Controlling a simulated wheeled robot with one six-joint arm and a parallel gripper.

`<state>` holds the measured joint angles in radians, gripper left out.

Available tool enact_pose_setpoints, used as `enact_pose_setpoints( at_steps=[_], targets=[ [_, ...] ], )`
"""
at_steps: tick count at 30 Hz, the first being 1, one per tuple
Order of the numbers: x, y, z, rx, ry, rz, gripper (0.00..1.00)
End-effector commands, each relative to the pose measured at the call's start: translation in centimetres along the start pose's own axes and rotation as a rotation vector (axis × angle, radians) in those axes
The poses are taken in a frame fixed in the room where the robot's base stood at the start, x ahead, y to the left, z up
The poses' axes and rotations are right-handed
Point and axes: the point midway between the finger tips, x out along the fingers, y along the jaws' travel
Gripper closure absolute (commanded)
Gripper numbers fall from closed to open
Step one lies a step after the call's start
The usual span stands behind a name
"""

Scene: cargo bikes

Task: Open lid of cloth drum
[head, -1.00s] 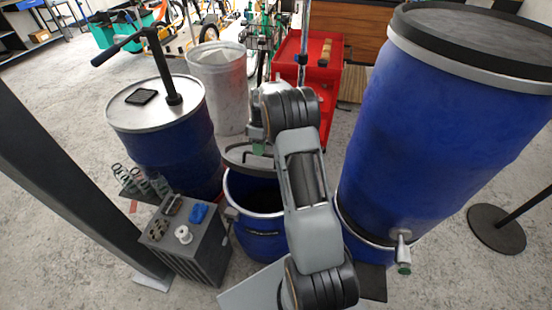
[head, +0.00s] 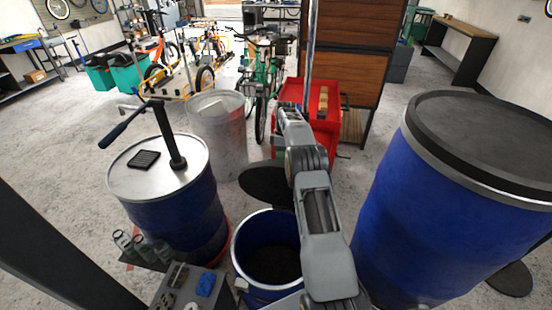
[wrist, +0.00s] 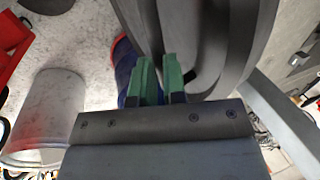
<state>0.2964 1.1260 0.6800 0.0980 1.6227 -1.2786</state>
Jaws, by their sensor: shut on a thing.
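The cloth drum is a small blue drum (head: 246,283) with a light rim in the lower middle of the head view. Its mouth is uncovered and its inside is dark. The dark round lid (head: 262,184) stands swung back beyond the far rim, partly behind my arm. In the wrist view the lid (wrist: 208,40) is a large dark grey disc close in front of my fingers. My gripper (wrist: 160,82) has green fingertips, close together and shut at the lid's edge. The exact grip point is hard to see. In the head view my arm hides the gripper.
A tall blue drum (head: 430,225) stands close on the right. A blue drum with a pump handle (head: 170,215) is on the left, beside a grey box (head: 185,292). A pale bin (head: 215,140) and a red cart (head: 318,125) stand behind.

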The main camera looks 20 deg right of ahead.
Motion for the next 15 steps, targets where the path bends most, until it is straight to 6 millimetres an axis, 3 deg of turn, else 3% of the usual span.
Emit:
enact_pose_setpoints(
  at_steps=[1,15],
  targets=[
    [2.5,0.63,0.71,0.01,-0.015,-0.03,1.0],
    [2.56,1.28,0.86,0.003,-0.016,-0.03,1.0]
  ],
)
